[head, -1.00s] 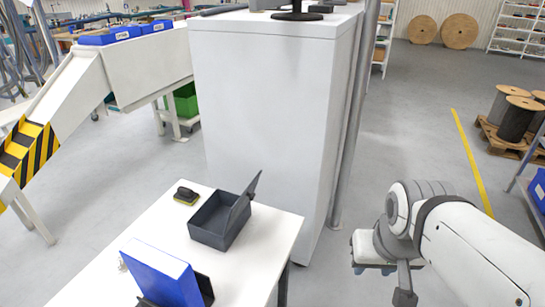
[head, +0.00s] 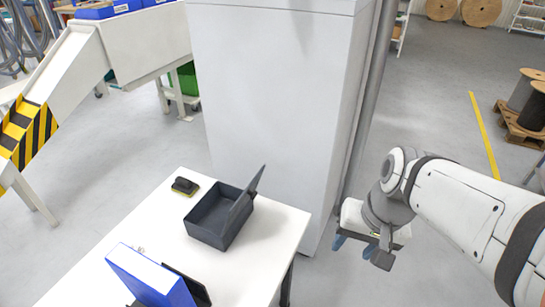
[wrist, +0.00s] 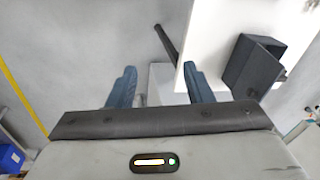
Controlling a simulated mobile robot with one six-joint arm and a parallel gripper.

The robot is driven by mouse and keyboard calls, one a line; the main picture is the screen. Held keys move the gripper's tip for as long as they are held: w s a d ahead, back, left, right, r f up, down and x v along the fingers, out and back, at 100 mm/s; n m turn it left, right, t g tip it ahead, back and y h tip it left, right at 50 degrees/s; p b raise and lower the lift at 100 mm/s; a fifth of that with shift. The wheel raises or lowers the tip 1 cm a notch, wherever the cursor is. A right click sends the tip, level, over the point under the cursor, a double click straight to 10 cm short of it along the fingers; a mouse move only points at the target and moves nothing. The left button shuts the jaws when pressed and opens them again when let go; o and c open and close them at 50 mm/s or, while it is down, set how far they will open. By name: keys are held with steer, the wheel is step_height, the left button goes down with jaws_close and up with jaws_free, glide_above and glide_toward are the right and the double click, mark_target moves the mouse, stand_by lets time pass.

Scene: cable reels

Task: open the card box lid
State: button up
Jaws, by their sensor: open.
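The card box (head: 213,221) is a dark grey box on the white table. Its lid (head: 243,208) is hinged on the right side and stands raised, tilted a little outward, so the inside shows. The box also shows in the wrist view (wrist: 240,64) at the upper right, with the lid (wrist: 258,72) on its near side. My gripper (head: 356,247) is right of the table, apart from the box, over the floor. In the wrist view my gripper (wrist: 160,88) has its two blue fingers spread with nothing between them.
The white table (head: 255,262) also holds a blue binder (head: 148,278) in a dark holder at the front and a small black item (head: 185,186) behind the box. A tall white cabinet (head: 275,100) and a grey pole stand behind. Open floor lies at the right.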

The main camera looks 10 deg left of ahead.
steer(key=w+a+f+m+g+y+b, duration=0.1)
steer(key=w+a+f+m+g+y, duration=0.15)
steer(key=a+m+y, duration=0.35)
steer(key=w+a+f+m+g+y+b, duration=0.1)
steer(key=w+a+f+m+y+b, duration=0.2)
steer(key=a, duration=0.4)
steer(key=w+a+f+m+t+y, duration=0.1)
steer(key=w+f+m+t+y, duration=0.25)
steer(key=w+m, duration=0.3)
steer(key=w+a+f+m+t+y, duration=0.1)
steer(key=w+f+m+t+y, duration=0.3)
steer(key=w, duration=0.3)
steer(key=w+a+h, duration=0.1)
steer(key=w+a, duration=0.1)
steer(key=a, duration=0.4)
steer(key=shift+w+a+r+m+t+p, duration=0.15)
steer(key=shift+a+m+t+p, duration=0.15)
steer(key=shift+m, duration=0.05)
steer(key=shift+c, duration=0.3)
jaws_close()
